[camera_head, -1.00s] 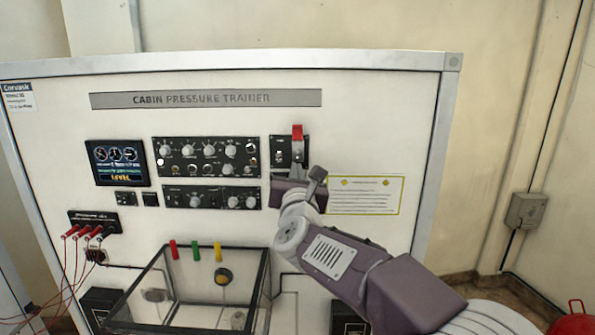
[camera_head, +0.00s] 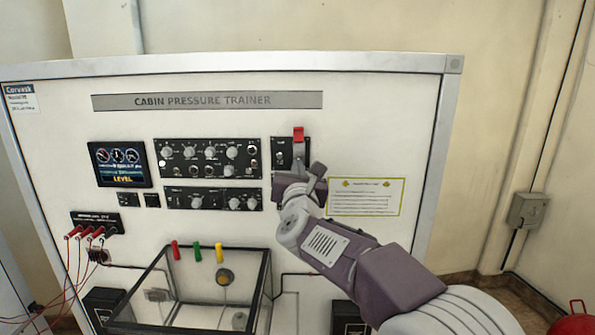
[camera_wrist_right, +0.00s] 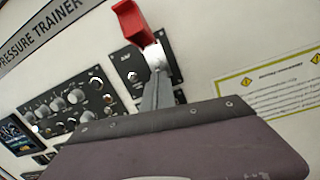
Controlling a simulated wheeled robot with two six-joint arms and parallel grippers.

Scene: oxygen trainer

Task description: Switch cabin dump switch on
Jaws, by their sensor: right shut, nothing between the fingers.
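The dump switch panel (camera_head: 283,153) is a small black plate on the trainer's front, right of the knob panels. Its red guard (camera_head: 298,134) stands raised at the top. In the right wrist view the red guard (camera_wrist_right: 133,22) sticks out above the panel (camera_wrist_right: 130,67). My right gripper (camera_head: 301,167) is shut and empty in front of the panel's lower part, below the guard. In the wrist view its fingertips (camera_wrist_right: 159,78) overlap the pale part under the guard; contact cannot be told. The toggle's position is hidden. My left gripper is not in view.
Knob panels (camera_head: 208,158) and a lit display (camera_head: 119,163) lie to the left. A yellow-edged notice (camera_head: 366,196) is on the right. A clear box (camera_head: 265,285) with coloured tabs juts out below. Red leads (camera_head: 68,265) hang at lower left.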

